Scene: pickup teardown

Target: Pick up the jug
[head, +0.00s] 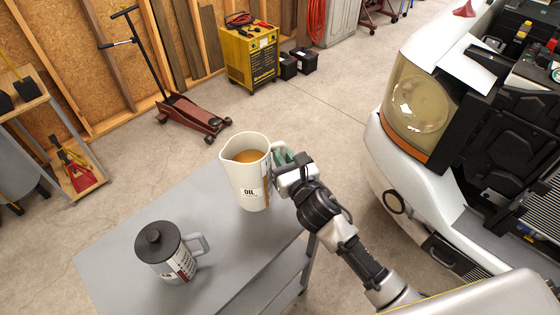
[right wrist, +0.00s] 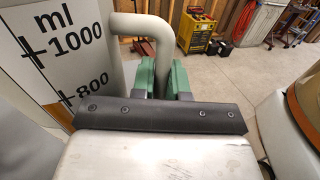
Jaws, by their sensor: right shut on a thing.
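A white jug (head: 246,180) with an "OIL" label and amber liquid inside is upright at the far end of the grey table (head: 215,262). My right gripper (head: 284,158) is at its right side, shut on the handle. In the right wrist view the green fingers (right wrist: 163,77) are on either side of the jug's handle (right wrist: 150,28), and the jug's wall (right wrist: 68,40) with its ml scale fills the left. I cannot tell whether the jug's base touches the table. My left gripper is not in view.
A second, grey jug (head: 172,258) with a dark lid stands at the near left of the table. A white pickup (head: 425,165) with its hood open is at the right. A red floor jack (head: 190,115) and a yellow charger (head: 250,57) stand at the back.

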